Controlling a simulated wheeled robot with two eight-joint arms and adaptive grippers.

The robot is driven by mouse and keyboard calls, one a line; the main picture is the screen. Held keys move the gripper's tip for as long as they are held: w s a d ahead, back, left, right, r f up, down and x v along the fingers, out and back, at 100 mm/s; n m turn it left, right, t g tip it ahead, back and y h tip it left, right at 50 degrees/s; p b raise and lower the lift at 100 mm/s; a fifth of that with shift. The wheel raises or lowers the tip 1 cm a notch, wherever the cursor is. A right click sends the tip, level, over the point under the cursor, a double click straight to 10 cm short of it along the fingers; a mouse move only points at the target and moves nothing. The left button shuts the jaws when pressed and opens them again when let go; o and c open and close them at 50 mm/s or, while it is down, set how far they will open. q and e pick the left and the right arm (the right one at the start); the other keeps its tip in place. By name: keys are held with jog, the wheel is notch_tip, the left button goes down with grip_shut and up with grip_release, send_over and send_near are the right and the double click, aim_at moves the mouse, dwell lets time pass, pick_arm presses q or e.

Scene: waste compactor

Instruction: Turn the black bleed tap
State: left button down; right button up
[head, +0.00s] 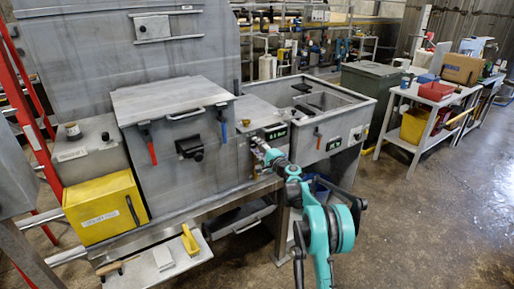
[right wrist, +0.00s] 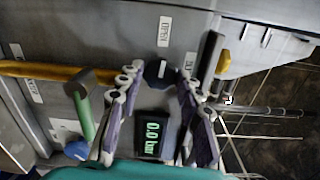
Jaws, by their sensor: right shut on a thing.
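The black bleed tap (right wrist: 158,72) shows in the right wrist view as a small dark knob between my right gripper's fingers. Labels are on the grey panel around it. My right gripper (right wrist: 160,80) is shut on the tap, with one finger on each side. In the head view the right gripper (head: 262,150) is at the panel right of the compactor's grey box, and it hides the tap there. A small display (right wrist: 152,135) reading 0.0 bar lies below the tap in the wrist view. My left gripper is not in view.
In the wrist view, a green handle (right wrist: 85,115) is left of the fingers and a black lever (right wrist: 210,55) is close on the right. The compactor box (head: 180,145) has red and blue handles. A yellow box (head: 103,210) is at left.

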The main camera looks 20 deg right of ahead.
jog(key=o, duration=1.1)
jog(key=shift+o, duration=0.2)
jog(key=shift+s, duration=0.1)
jog(key=v, duration=1.1)
jog(key=shift+s, duration=0.4)
jog(key=shift+d, duration=0.1)
